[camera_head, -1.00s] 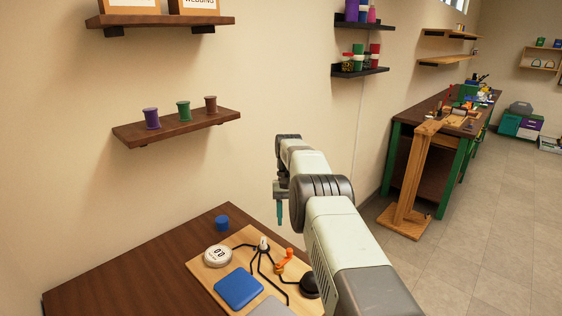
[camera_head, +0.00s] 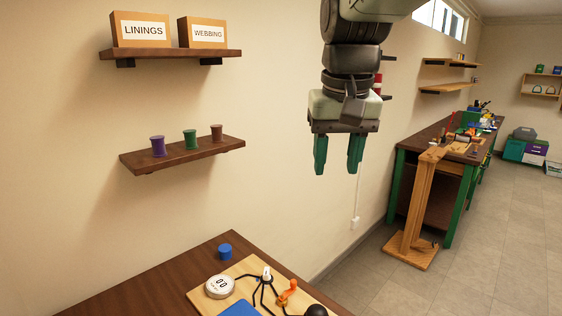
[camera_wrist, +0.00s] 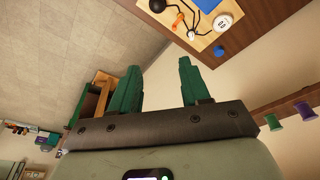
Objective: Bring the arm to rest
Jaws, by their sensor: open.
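My gripper (camera_head: 338,154) hangs in the air with its two green fingers pointing down, in front of the cream wall. The fingers are apart and nothing is between them. It is well above the dark wooden table and to the right of the shelf of spools. In the wrist view the two green fingers (camera_wrist: 157,90) also stand apart and empty. My arm reaches in from the top of the head view, and its upper part is out of frame.
Below is a wooden board (camera_head: 197,297) with a round dial (camera_head: 220,286), a blue pad (camera_head: 238,308) and an orange part (camera_head: 288,291). A blue cylinder (camera_head: 225,251) stands behind it. A shelf (camera_head: 183,157) holds three spools. A wooden stand (camera_head: 416,205) is at right.

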